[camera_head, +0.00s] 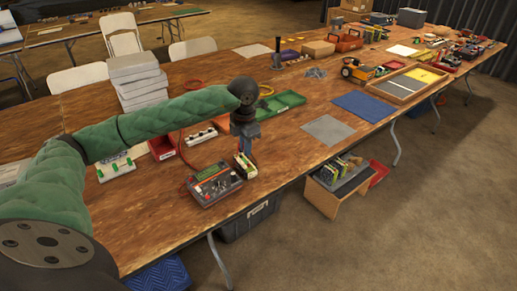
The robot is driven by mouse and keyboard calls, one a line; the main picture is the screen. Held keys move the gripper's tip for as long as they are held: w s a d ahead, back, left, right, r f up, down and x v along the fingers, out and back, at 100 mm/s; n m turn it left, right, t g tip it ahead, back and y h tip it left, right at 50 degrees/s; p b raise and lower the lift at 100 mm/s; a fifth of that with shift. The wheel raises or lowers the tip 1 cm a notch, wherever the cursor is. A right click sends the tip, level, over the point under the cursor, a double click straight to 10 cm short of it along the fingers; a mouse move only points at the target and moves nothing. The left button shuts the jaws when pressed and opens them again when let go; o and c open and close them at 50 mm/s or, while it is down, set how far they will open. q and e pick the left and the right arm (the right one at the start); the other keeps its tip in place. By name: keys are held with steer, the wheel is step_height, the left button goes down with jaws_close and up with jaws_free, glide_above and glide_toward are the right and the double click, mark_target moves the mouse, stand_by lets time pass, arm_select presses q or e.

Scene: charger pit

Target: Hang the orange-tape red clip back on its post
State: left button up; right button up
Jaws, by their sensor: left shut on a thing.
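My left gripper (246,147) points down over the near part of the table, at the end of my green-sleeved arm. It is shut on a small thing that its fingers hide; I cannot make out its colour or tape. Just below the fingertips stands a small pale block with a dark top (245,167); I cannot tell whether they touch. Left of it is a grey charger box (214,185) with a green panel and knobs. A red lead (182,168) loops at its left side. The orange-tape red clip and its post cannot be told apart. My right gripper is out of view.
The long wooden table (290,158) has bare room right of the gripper. A green tray (283,103), grey mat (327,129) and blue mat (363,105) lie beyond. A white power strip (201,137) and red bin (162,146) are behind the charger.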

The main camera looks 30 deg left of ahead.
arm_select(q)
steer(key=s+a+b, duration=0.3)
steer(key=a+b, duration=0.1)
steer(key=a, duration=0.1)
steer(key=s+a+f+b, duration=0.1)
steer(key=s+a+b, duration=0.3)
steer(key=a, duration=0.2)
steer(key=s+a+f+b, duration=0.1)
steer(key=s+a+b, duration=0.3)
steer(key=a, duration=0.2)
steer(key=shift+f, duration=0.25)
steer(key=shift+f, duration=0.1)
stand_by(0.6)
steer(key=shift+f+b, duration=2.75)
steer(key=shift+f, duration=0.65)
steer(key=shift+d+f+b, duration=0.1)
steer(key=shift+f+b, duration=0.15)
steer(key=shift+b, duration=0.45)
stand_by(0.5)
